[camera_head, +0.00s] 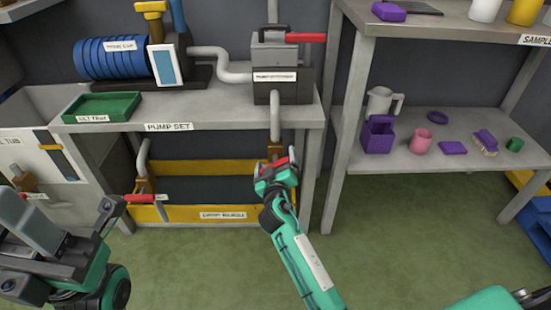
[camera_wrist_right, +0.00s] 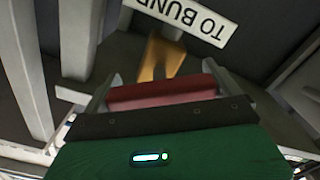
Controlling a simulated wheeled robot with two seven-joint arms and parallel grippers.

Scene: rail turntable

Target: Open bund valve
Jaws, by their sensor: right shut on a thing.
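The bund valve's red handle (camera_head: 281,162) is on the vertical pipe under the right end of the pump bench. My right gripper (camera_head: 277,167) reaches up to it and is shut on it. In the right wrist view the red handle (camera_wrist_right: 160,92) lies crosswise between the two fingers. The brass valve body (camera_wrist_right: 160,58) is just beyond it, below a white label (camera_wrist_right: 185,18) reading "TO BUND", upside down and partly cut off. The gripper hides part of the valve in the head view. My left arm is at the lower left; its jaw opening cannot be made out.
A second red-handled valve (camera_head: 140,198) is at the left of the yellow bund (camera_head: 185,213). The pump box (camera_head: 282,80) with another red handle (camera_head: 305,38) stands on the bench. A shelf (camera_head: 400,155) with purple and pink items is right. Green floor in front is clear.

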